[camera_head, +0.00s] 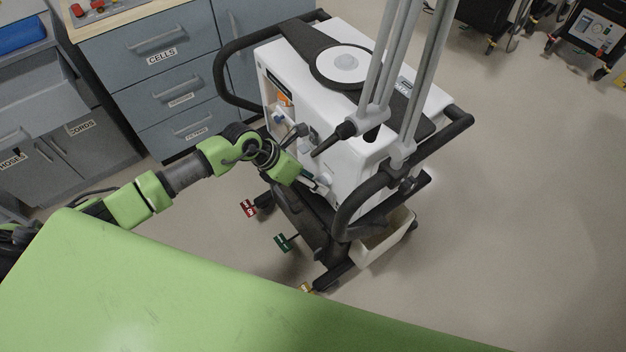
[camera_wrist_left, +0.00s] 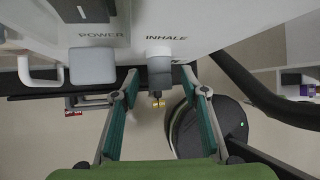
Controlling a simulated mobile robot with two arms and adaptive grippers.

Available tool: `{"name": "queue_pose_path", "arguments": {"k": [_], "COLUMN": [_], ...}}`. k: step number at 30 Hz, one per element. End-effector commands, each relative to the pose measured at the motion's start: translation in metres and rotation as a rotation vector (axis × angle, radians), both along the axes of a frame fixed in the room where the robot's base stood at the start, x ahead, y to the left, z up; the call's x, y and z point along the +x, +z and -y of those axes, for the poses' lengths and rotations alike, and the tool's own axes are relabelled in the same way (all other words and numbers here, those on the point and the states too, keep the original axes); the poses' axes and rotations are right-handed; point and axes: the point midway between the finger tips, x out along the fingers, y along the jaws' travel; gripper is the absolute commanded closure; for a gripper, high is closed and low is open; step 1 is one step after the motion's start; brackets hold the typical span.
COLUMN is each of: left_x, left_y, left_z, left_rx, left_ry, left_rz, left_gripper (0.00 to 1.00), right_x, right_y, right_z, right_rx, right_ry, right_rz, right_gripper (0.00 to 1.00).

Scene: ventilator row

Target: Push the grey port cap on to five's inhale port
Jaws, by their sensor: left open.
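The white ventilator (camera_head: 345,125) stands on a wheeled cart. In the left wrist view its front panel (camera_wrist_left: 215,25) carries the words POWER and INHALE. Under INHALE a pale port collar (camera_wrist_left: 158,49) sticks out. A darker grey cylinder, which looks like the grey port cap (camera_wrist_left: 160,72), sits in line against it; I cannot tell how far on it is. My left gripper (camera_wrist_left: 160,84) is open, with one finger on each side of the grey cylinder and gaps showing. In the head view my left gripper (camera_head: 318,184) is at the ventilator's front lower edge. My right gripper is not in view.
A pale square block (camera_wrist_left: 93,65) is under POWER, left of the port. A black bumper rail (camera_head: 350,205) curves around the cart's near side. A white bin (camera_head: 385,240) hangs below. Drawers (camera_head: 165,60) stand behind at left. Open floor (camera_head: 520,200) lies to the right.

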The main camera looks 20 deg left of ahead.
Motion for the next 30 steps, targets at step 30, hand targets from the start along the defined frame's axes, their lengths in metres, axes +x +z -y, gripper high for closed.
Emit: {"name": "queue_pose_path", "arguments": {"k": [30], "left_x": [-0.034], "left_y": [0.097], "left_z": [-0.057], "left_rx": [-0.001], "left_ry": [-0.001], "left_rz": [0.0], "left_gripper": [0.59], "right_x": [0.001], "right_y": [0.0], "right_z": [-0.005], "right_rx": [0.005], "right_ry": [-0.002], "right_rz": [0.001], "right_gripper": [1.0]}}
